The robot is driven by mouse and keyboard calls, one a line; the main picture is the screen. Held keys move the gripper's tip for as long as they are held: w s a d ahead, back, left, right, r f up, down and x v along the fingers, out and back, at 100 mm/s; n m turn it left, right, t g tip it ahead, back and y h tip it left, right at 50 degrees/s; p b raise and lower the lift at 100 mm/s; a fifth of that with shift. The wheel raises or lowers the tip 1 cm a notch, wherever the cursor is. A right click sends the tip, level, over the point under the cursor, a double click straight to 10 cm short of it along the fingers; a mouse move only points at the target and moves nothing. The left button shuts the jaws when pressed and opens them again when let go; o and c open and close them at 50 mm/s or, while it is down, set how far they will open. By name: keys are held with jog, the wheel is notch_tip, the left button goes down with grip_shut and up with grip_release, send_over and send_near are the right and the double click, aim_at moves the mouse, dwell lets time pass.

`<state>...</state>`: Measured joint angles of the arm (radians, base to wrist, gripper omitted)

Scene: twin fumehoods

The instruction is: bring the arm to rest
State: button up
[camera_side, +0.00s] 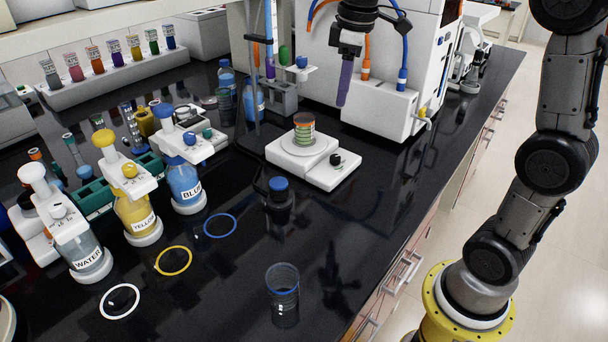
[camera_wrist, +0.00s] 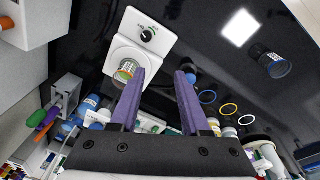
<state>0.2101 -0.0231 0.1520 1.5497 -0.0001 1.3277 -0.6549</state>
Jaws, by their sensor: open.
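My gripper (camera_side: 343,92) hangs in the air at the back of the bench, in front of the white machine, with purple fingers pointing down. In the wrist view its two purple fingers (camera_wrist: 163,72) stand apart with nothing between them. Below it and to the left in the side view is a white stirrer-like device (camera_side: 330,176) with a black knob. A small container with coloured bands (camera_side: 304,130) stands upright on its round plate, apart from my fingers. In the wrist view, the container (camera_wrist: 126,70) shows just left of the left finger.
A clear beaker (camera_side: 283,283) stands near the front edge. A dark blue-capped bottle (camera_side: 279,203) stands behind it. Labelled bottles, WATER (camera_side: 86,256), YELLOW (camera_side: 136,216) and BLUE (camera_side: 185,184), stand left, near coloured rings (camera_side: 173,260). The white machine (camera_side: 390,112) stands close behind my gripper.

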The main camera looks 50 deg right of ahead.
jog(key=s+a+r+t, duration=0.1)
jog(key=s+a+r, duration=0.1)
jog(key=s+a, duration=0.35)
jog(key=s+a+f+m+t, duration=0.1)
jog(key=s+f+m, duration=0.1)
jog(key=s+f, duration=0.2)
jog(key=s+a+f+m+t, duration=0.1)
jog(key=s+f, duration=0.4)
jog(key=s, duration=0.5)
jog(key=shift+m+t, duration=0.5)
jog(key=shift+m, duration=0.6)
jog(key=shift+s+a+f, duration=0.1)
